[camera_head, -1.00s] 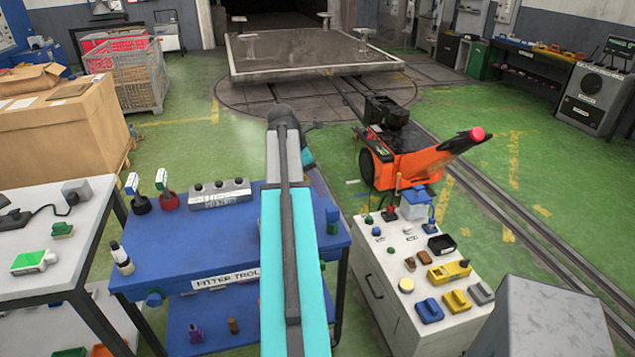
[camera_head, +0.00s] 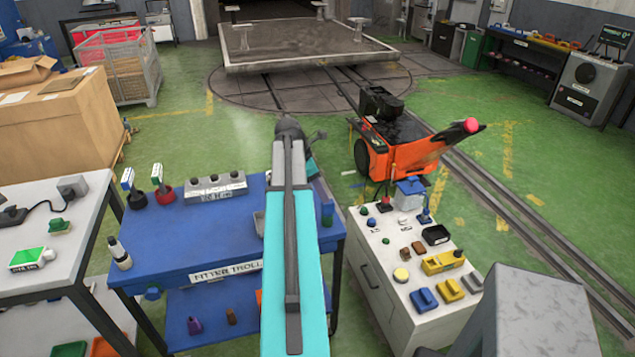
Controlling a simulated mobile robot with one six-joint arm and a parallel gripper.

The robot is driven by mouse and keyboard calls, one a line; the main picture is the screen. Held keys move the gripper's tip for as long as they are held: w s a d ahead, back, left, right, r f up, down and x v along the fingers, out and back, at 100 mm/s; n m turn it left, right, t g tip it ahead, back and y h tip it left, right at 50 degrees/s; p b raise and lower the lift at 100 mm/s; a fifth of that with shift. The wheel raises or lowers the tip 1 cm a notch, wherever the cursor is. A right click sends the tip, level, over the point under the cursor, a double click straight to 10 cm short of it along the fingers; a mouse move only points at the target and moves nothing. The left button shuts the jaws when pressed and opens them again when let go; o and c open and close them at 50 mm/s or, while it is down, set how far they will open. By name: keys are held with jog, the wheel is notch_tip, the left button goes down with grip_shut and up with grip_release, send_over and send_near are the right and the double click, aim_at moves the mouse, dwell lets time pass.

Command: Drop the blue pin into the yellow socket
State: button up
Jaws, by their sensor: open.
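On the white cabinet at the right, a long yellow block (camera_head: 440,264) has a raised end; it may be the yellow socket, but no hole is clear. A smaller yellow block (camera_head: 449,290) and a round yellow piece (camera_head: 401,274) are near it. A blue upright piece (camera_head: 424,217) stands at the cabinet's back right, and a blue block (camera_head: 424,300) lies near its front. I cannot tell which blue thing is the pin. My arm reaches forward over the blue trolley (camera_head: 190,246); its far end bends away, and my gripper is hidden behind it.
An orange machine (camera_head: 405,152) with a raised handle stands behind the cabinet. A grey box (camera_head: 520,315) is at the lower right. A grey table (camera_head: 70,235) with a green-and-white item stands at the left. Green floor is open between the trolley and the turntable (camera_head: 310,62).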

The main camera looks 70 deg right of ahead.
aim_at(328, 212)
jog(key=shift+p+x, duration=1.1)
jog(key=shift+x, duration=2.65)
jog(key=shift+r, duration=0.1)
grip_shut()
